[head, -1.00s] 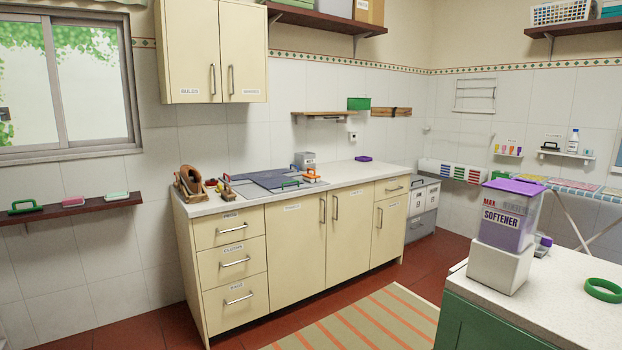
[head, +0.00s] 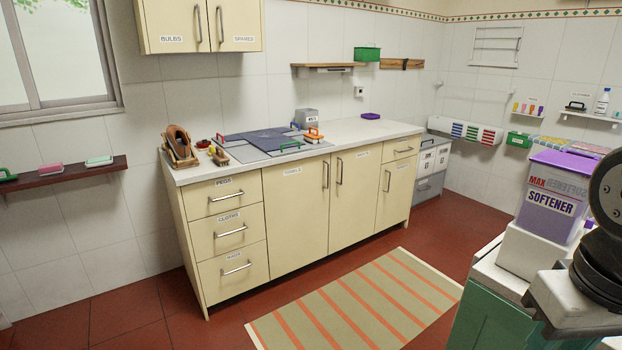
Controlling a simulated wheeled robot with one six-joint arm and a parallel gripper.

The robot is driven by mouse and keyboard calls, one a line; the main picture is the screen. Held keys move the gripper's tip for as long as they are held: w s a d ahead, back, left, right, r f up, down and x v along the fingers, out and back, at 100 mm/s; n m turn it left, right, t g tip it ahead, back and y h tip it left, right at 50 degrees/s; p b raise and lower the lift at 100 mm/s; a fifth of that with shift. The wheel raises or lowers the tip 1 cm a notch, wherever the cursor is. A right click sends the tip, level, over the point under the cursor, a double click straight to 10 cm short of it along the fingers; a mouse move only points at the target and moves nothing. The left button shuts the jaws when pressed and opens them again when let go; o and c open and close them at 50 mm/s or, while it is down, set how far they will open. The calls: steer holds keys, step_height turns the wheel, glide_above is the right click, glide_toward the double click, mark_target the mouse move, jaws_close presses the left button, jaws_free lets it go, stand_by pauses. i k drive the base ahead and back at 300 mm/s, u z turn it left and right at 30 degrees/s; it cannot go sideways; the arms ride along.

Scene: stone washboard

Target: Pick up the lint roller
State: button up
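I cannot pick out a lint roller for certain in the head view. Several small handled items lie on the long cream counter, including an orange-handled one (head: 314,135) and a green-handled one (head: 290,146) by the grey-blue sink board (head: 262,141). A brown wooden item (head: 180,147) stands at the counter's left end. They are too small to tell exactly. Part of my arm shows at the right edge, but my gripper is not in view.
The cream counter (head: 385,130) stands along the back wall, with a striped rug (head: 355,300) on the red floor before it. A purple-lidded softener box (head: 552,196) stands on a white block (head: 525,250) at the right. Bare floor lies left of the rug.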

mark_target(313, 137)
steer(key=u, duration=0.4)
steer(key=i, duration=4.1)
steer(key=z, duration=0.3)
